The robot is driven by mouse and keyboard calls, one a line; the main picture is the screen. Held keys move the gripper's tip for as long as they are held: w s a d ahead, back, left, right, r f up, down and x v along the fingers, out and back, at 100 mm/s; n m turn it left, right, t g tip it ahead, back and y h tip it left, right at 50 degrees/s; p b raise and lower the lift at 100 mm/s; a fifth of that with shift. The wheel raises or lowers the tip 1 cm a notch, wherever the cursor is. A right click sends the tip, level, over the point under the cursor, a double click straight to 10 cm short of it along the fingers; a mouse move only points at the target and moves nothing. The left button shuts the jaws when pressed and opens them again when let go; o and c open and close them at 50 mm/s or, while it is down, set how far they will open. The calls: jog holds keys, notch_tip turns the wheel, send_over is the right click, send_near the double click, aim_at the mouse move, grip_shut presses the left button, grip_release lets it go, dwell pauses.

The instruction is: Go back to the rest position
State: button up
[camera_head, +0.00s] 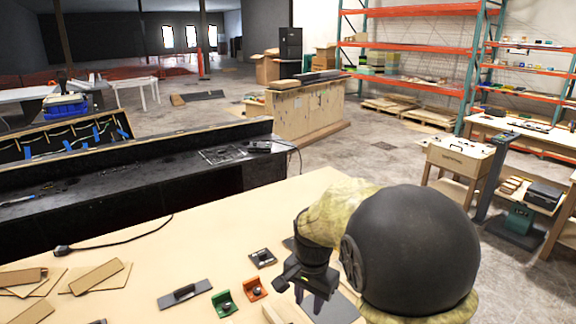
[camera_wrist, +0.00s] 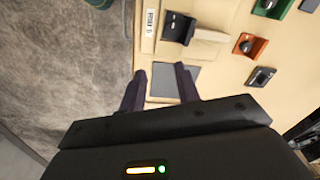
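A flat grey plate (camera_wrist: 176,82) on the table lies beyond the fingers and is partly covered by one. An orange block with a black knob (camera_head: 254,289) and a green block with a black knob (camera_head: 224,303) sit left of my gripper. A small black module (camera_head: 262,258) lies behind them.
A grey plate with a handle (camera_head: 184,294) and loose cardboard pieces (camera_head: 97,276) lie on the table's left. In the wrist view a black device (camera_wrist: 178,27) sits by the table edge. Concrete floor (camera_wrist: 70,60) is open beyond it.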

jog(key=s+d+f+n+t, duration=0.2)
jog(key=s+d+f+n, duration=0.1)
jog(key=s+d+n, duration=0.4)
jog(key=s+d, duration=0.3)
jog(key=s, duration=0.2)
jog(key=shift+d+f, duration=0.2)
jog(key=shift+d, duration=0.2)
